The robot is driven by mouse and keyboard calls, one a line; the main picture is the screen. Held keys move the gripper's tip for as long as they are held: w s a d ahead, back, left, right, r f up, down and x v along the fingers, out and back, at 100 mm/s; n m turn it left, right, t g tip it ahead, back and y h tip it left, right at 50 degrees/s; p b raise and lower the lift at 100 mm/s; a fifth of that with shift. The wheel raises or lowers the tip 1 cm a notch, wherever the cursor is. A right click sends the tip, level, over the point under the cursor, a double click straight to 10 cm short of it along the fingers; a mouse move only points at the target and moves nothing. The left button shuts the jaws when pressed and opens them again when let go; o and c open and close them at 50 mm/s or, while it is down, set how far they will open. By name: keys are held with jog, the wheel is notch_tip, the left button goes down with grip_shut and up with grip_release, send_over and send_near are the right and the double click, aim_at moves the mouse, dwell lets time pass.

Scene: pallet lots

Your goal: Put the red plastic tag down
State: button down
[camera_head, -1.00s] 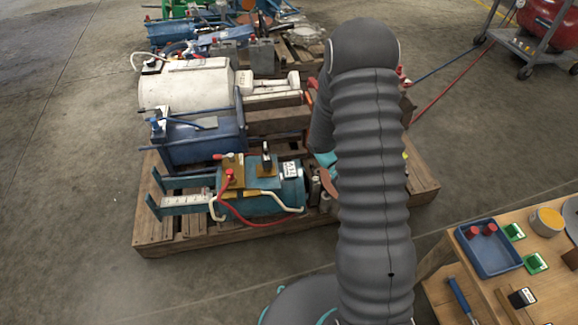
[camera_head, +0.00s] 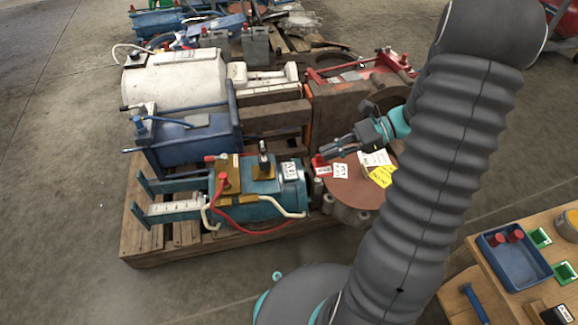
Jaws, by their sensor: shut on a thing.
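My gripper (camera_head: 326,151) is in the middle of the view, pointing left, low over a brown round-topped item (camera_head: 352,190) on the wooden pallet. It is shut on the red plastic tag (camera_head: 319,164), which shows at its fingertips. I cannot tell whether the tag touches anything below. A white tag (camera_head: 340,171), another white tag (camera_head: 376,158) and a yellow tag (camera_head: 381,176) lie around the brown top. Part of the brown item is hidden by my arm.
A teal cylinder machine (camera_head: 262,190) with a red hose stands left of the gripper. A blue machine (camera_head: 188,140), a white tank (camera_head: 178,82) and a brown block with red parts (camera_head: 350,92) crowd the pallet behind. A wooden table with a blue tray (camera_head: 513,262) stands at right.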

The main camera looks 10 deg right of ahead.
jog(key=w+a+f, duration=0.2)
jog(key=w, duration=0.1)
jog(key=w+a+f+b, duration=0.1)
jog(key=w+a+f, duration=0.1)
jog(key=w, duration=0.1)
jog(key=w+a+f, duration=0.2)
jog(key=w+f, duration=0.1)
jog(key=shift+w+a+b, duration=0.2)
jog(key=shift+a+b, duration=0.05)
jog(key=shift+b, duration=0.15)
jog(key=shift+f+b, duration=0.45)
jog(key=shift+f, duration=1.5)
jog(key=shift+f, duration=0.1)
jog(key=c, duration=1.3)
grip_release()
